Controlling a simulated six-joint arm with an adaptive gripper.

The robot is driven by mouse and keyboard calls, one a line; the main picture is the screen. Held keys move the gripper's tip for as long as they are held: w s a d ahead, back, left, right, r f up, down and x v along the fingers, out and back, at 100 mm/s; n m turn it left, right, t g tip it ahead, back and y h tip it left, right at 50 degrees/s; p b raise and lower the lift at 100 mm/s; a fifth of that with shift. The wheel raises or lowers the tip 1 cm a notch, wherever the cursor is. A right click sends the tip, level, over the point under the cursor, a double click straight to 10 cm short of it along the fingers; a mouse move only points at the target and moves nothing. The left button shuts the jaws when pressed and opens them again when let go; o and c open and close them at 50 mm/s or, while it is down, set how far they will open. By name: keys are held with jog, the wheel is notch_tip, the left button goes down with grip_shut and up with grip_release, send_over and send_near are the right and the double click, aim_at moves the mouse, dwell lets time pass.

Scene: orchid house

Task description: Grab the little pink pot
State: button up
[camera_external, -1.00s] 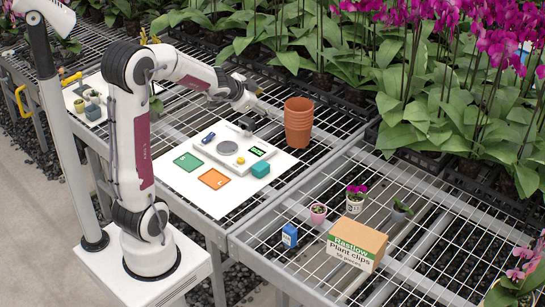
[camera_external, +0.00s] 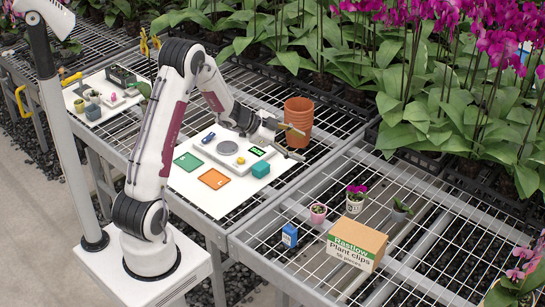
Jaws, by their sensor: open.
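The little pink pot (camera_external: 318,214) stands upright on the wire mesh bench, left of a white pot and behind the cardboard box. It seems to hold a small plant, too small to make out. My gripper (camera_external: 298,142) is open and empty. It is above the right edge of the white board, in front of the stacked terracotta pots, with its fingers pointing right. It is well apart from the pink pot, up and to its left in the picture.
A white pot with a magenta flower (camera_external: 355,203), a grey pot with a plant (camera_external: 400,213), a blue bottle (camera_external: 289,236) and a Plant clips box (camera_external: 357,246) surround the pink pot. Terracotta pots (camera_external: 299,113) are stacked near my gripper. A scale (camera_external: 229,148) sits on the white board (camera_external: 222,209).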

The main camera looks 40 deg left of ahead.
jog(key=s+d+f+m+g+h, duration=0.1)
jog(key=s+d+f+g+h, duration=0.1)
jog(key=s+d+f+h, duration=0.3)
jog(key=m+g+h, duration=0.1)
jog(key=m+g, duration=0.1)
jog(key=g, duration=0.1)
send_near(313, 210)
jog(key=shift+w+d+f, duration=0.15)
jog(key=shift+w+d, duration=0.6)
jog(key=shift+w, duration=0.15)
jog(key=shift+s+d+f+h, duration=0.15)
jog(key=shift+s+f+h, duration=0.15)
jog(key=shift+s, duration=0.2)
jog(key=shift+r, duration=0.1)
jog(key=shift+d, duration=0.1)
jog(key=shift+x, duration=1.2)
jog(key=shift+x, duration=2.6)
